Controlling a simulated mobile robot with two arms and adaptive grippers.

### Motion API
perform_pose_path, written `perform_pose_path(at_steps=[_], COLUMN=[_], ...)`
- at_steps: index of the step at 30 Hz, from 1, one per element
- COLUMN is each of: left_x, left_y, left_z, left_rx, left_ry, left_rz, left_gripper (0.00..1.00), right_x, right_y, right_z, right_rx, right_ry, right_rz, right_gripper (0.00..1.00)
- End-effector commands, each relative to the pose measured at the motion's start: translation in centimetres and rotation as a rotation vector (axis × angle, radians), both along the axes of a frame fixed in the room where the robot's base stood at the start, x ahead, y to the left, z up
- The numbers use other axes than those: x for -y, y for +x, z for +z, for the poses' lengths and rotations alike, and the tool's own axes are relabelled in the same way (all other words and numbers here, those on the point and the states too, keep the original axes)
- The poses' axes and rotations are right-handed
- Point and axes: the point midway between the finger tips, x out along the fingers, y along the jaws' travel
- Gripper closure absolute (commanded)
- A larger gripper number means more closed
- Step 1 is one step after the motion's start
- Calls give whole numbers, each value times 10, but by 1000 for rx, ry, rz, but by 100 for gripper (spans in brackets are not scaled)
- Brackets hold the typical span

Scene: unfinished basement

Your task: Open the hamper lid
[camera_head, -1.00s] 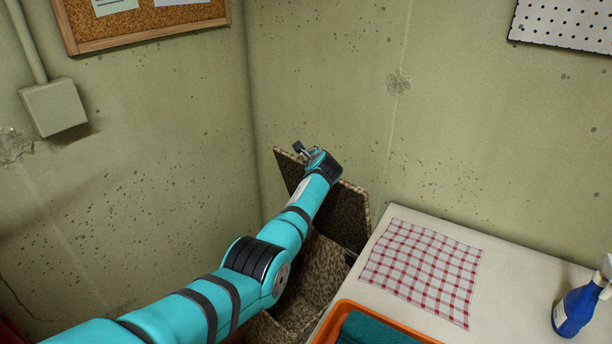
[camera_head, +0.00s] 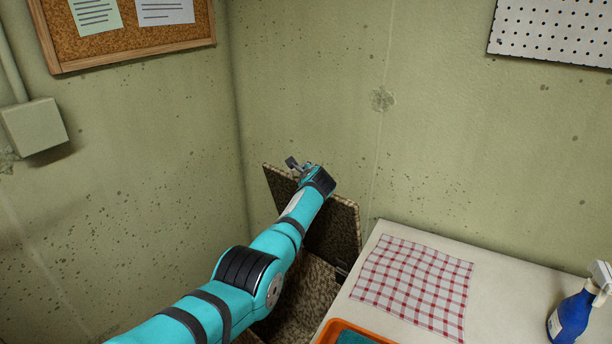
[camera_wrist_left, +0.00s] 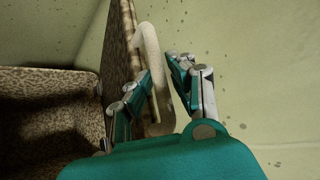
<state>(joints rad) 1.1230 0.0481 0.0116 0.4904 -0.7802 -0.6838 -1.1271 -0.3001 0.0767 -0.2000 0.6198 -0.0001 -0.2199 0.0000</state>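The hamper (camera_head: 312,288) is a brown woven box in the wall corner, partly hidden by my left arm. Its lid (camera_head: 338,230) stands raised, nearly upright, close to the back wall. In the left wrist view the lid (camera_wrist_left: 119,50) is seen edge-on, with the dark hamper inside (camera_wrist_left: 45,100) to its left. A pale looped handle (camera_wrist_left: 152,65) sticks out from the lid's outer face. My left gripper (camera_head: 292,165) is at the lid's upper edge. Its fingers (camera_wrist_left: 160,75) are apart, with the handle between them; firm contact is not clear. My right gripper is out of view.
A white table (camera_head: 510,275) stands right of the hamper. It holds a checkered cloth (camera_head: 415,285), an orange tray (camera_head: 328,332) and a blue spray bottle (camera_head: 572,318). Walls close in behind and left; a corkboard (camera_head: 120,35) hangs at upper left.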

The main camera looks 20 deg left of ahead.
Motion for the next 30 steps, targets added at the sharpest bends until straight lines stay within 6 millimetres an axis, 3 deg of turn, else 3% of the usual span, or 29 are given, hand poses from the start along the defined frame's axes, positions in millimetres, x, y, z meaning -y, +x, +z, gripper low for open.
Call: perform_pose_path(at_steps=[14, 30], left_x=[8, 46], left_y=[-14, -70], left_z=[9, 38], left_rx=[5, 3], left_ry=[3, 2], left_rz=[2, -3], left_gripper=[77, 77], right_x=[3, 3], right_y=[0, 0], right_z=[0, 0], right_rx=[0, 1], right_ry=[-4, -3], right_rz=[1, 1], right_gripper=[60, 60])
